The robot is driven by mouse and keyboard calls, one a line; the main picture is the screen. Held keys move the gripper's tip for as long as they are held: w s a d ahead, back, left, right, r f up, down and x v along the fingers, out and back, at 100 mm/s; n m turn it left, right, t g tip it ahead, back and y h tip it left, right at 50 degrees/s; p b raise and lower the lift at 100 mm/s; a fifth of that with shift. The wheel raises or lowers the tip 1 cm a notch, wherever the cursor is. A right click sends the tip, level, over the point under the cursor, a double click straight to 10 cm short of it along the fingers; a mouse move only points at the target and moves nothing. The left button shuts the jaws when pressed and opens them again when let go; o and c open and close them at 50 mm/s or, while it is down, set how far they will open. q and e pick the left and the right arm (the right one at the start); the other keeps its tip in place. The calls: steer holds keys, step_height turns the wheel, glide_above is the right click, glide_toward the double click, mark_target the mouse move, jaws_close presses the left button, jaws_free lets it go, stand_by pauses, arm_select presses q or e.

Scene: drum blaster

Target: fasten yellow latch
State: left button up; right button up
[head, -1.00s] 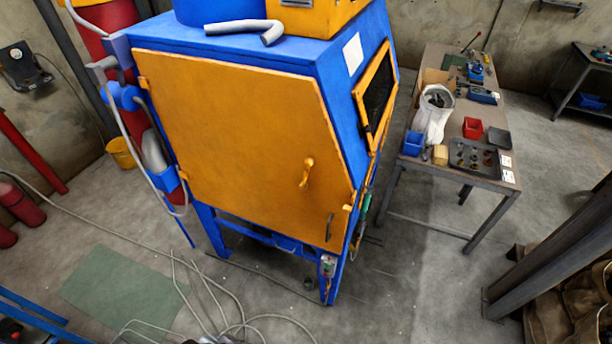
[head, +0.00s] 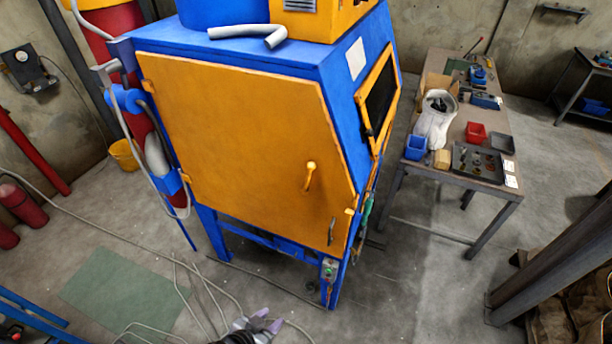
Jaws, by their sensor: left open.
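The yellow latch (head: 310,175) is a small handle on the right part of the large yellow door (head: 235,140) of the blue cabinet. It stands roughly upright, leaning slightly, and its knob end is at the top. The door looks closed against the cabinet frame. A dark grey pull handle (head: 331,231) sits lower on the door. My left gripper (head: 272,322) is at the bottom edge of the head view, open and empty, well below the door and apart from the latch. My right gripper is not in view.
The blue cabinet (head: 345,130) stands mid-room with a grey hose (head: 245,32) on top. A workbench (head: 455,125) with bins and tools is to the right. Cables lie on the floor in front. Red cylinders (head: 20,203) stand at the left. The floor in front right is clear.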

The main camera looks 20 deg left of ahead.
arm_select(q)
steer(key=w+f+m+t+h, duration=0.1)
steer(key=w+t, duration=0.2)
steer(key=w, duration=0.7)
steer(key=m+t+h+b, duration=0.2)
steer(key=t, duration=0.3)
glide_toward(309, 170)
steer(key=b+x, duration=0.4)
steer(key=f+b+x, duration=0.1)
steer(key=b+x, duration=0.2)
steer(key=shift+w+a, duration=0.1)
steer(key=shift+b+x, duration=0.65)
steer(key=shift+x, duration=0.15)
steer(key=shift+r, duration=0.15)
jaws_close()
